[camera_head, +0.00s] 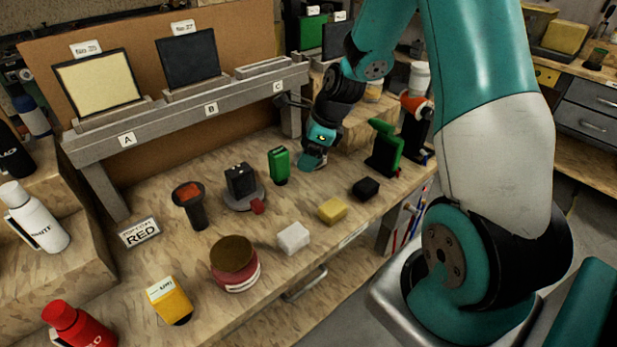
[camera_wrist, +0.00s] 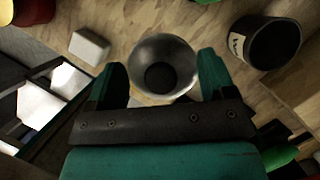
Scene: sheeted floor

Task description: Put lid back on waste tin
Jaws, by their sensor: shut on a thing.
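In the wrist view a round grey metallic piece (camera_wrist: 180,54), dished with a dark centre, sits between the two teal fingers of my gripper (camera_wrist: 163,82). It looks like the lid, and my gripper is shut on it. A dark round open tin (camera_wrist: 242,50) with a white label stands to the right of my gripper; it looks like the waste tin, but its lettering is not readable. In the head view my gripper (camera_head: 312,160) is low over the back right of the bench, where I cannot make out the lid or this tin.
A green container (camera_head: 279,166) stands left of my gripper and a green stand (camera_head: 384,150) to its right. A black block (camera_head: 365,188), yellow block (camera_head: 333,209) and white block (camera_head: 293,237) lie in front. A grey rack (camera_head: 190,115) runs along the back.

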